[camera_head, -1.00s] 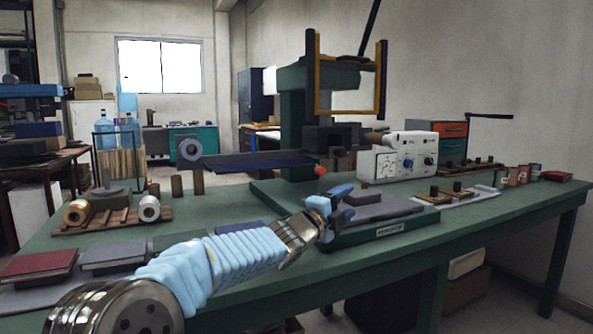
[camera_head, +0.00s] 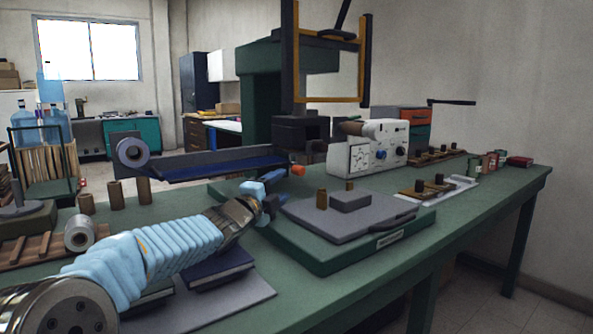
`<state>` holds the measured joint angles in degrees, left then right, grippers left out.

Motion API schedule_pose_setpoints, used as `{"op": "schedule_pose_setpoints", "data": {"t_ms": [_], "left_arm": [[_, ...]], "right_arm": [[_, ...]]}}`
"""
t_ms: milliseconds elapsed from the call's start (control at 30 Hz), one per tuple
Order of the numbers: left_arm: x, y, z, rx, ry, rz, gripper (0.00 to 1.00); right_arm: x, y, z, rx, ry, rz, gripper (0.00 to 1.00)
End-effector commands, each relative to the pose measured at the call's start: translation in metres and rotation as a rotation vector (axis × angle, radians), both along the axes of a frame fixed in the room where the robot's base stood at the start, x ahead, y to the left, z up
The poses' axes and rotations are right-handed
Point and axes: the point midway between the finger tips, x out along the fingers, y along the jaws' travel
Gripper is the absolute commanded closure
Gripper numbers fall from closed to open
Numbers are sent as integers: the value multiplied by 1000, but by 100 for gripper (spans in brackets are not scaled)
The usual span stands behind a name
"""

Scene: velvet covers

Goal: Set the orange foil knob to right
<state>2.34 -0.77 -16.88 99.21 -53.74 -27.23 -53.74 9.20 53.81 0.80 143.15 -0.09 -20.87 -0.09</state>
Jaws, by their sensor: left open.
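A small orange knob (camera_head: 298,170) sits at the near side of the press, by the right end of the long blue-lined tray. My left gripper (camera_head: 274,190) is just to the left of the knob and slightly lower in the picture. Its blue fingers are open, with nothing visible between them, and a small gap shows between them and the knob. How far they are from it in depth is hard to judge. The knob's pointing direction is too small to read. My right gripper is not in view.
A grey plate with a block (camera_head: 350,201) lies on the green press base (camera_head: 330,260). The blue-lined tray (camera_head: 215,170) extends left. Dark books (camera_head: 217,268) lie beneath my left arm. The bench's right front is clear.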

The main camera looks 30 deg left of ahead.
Motion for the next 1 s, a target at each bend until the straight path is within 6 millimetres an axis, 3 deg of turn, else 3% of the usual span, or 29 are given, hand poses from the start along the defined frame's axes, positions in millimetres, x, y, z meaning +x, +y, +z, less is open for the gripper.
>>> {"op": "schedule_pose_setpoints", "data": {"t_ms": [300, 500, 900, 1000], "left_arm": [[67, 0, 12, 1, 2, 0, 45], [96, 0, 16, 0, 1, 0, 45], [105, 0, 16, 0, 0, 0, 45], [105, 0, 16, 0, 0, 0, 61]], "right_arm": [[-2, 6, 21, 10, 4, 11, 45], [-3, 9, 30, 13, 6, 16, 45], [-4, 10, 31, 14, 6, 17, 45], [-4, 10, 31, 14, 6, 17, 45]]}}
